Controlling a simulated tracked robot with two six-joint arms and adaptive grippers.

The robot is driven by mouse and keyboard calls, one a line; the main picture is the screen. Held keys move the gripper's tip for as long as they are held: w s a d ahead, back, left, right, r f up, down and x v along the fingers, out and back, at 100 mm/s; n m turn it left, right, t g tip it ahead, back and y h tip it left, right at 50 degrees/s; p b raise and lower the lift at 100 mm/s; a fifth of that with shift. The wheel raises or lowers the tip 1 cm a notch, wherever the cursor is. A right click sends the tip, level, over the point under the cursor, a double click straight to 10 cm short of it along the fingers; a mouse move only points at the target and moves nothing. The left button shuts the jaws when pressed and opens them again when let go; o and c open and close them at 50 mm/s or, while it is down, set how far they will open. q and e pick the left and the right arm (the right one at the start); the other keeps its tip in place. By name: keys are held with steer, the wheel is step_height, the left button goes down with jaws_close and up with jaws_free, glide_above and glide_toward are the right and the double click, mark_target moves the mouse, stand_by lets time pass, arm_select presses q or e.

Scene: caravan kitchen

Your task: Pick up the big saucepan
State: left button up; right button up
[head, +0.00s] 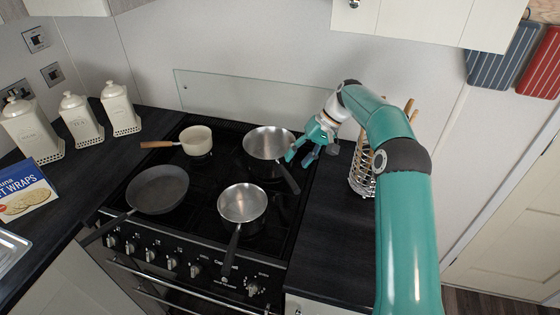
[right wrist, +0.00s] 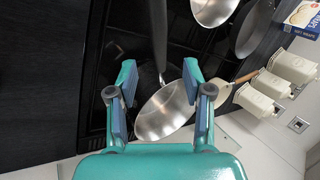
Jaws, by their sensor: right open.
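The big saucepan (head: 268,143), shiny steel with a dark handle (head: 289,178), stands on the back right of the hob. Its handle points to the front right. My right gripper (head: 299,157) is open and empty at the pan's right side, near where the handle joins. In the right wrist view the saucepan (right wrist: 165,114) shows between my open fingers (right wrist: 159,72), and its handle runs away between the fingertips. I cannot tell whether the fingers touch it. My left gripper is not in view.
A smaller steel saucepan (head: 242,203) stands in front, a dark frying pan (head: 158,189) at left and a cream pan (head: 196,140) behind it. A wire utensil holder (head: 361,172) stands right of my gripper. A glass splashback (head: 225,95) is behind. Worktop (head: 330,235) at front right is clear.

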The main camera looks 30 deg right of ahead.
mark_target(278, 165)
steer(key=b+x, duration=0.4)
steer(key=x, duration=0.1)
steer(key=shift+f+b, duration=0.15)
steer(key=shift+b, duration=0.15)
jaws_close()
stand_by(0.5)
